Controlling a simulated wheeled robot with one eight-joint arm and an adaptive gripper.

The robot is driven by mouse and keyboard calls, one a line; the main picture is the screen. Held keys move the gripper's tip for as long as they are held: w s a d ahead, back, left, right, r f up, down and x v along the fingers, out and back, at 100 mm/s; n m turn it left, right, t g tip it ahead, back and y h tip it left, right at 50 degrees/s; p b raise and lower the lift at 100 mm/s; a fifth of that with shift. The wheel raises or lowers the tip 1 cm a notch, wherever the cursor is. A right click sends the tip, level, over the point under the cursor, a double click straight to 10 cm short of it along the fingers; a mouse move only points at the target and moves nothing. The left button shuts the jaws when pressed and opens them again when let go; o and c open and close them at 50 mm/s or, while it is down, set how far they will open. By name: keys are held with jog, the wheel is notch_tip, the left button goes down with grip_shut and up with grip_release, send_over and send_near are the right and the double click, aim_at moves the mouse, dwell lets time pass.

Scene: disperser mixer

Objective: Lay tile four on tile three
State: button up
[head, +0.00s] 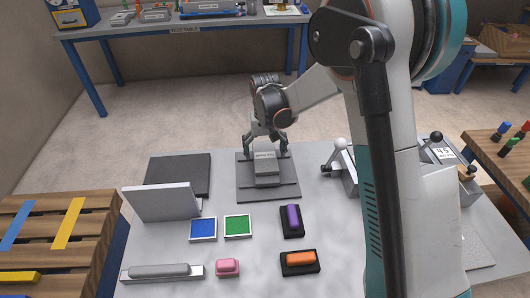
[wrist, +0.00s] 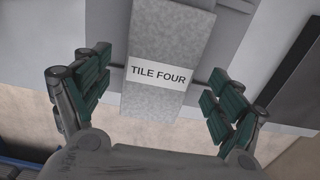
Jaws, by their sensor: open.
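Tile four is a grey slab that fills the upper middle of the wrist view (wrist: 166,40), with its name on a white label. In the head view a light grey block with a label (head: 265,172) stands on a darker grey plate (head: 285,192) on the table; its label is too small to read there. My gripper (head: 265,150) is over the far end of this block. In the wrist view my gripper (wrist: 158,92) is open, one green-padded finger on each side of tile four, with gaps to both. I cannot pick out tile three; its label does not show.
A dark flat plate (head: 182,172) and a tilted light panel (head: 163,202) are to the left. Blue (head: 203,229) and green (head: 238,226) squares, purple (head: 293,217), orange (head: 300,258) and pink (head: 228,267) pieces are nearer. A lever box (head: 342,172) is to the right.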

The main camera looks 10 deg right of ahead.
aim_at(265, 156)
notch_tip(265, 156, up, 11)
jog(key=p, duration=0.3)
jog(key=s+d+r+t, duration=0.3)
jog(key=s+d+r, duration=0.5)
jog(key=s+r, duration=0.5)
jog(key=s+d+t, duration=0.2)
jog(key=s, duration=0.5)
jog(key=s+d+t, duration=0.2)
jog(key=s+d, duration=0.1)
jog(key=s, duration=0.5)
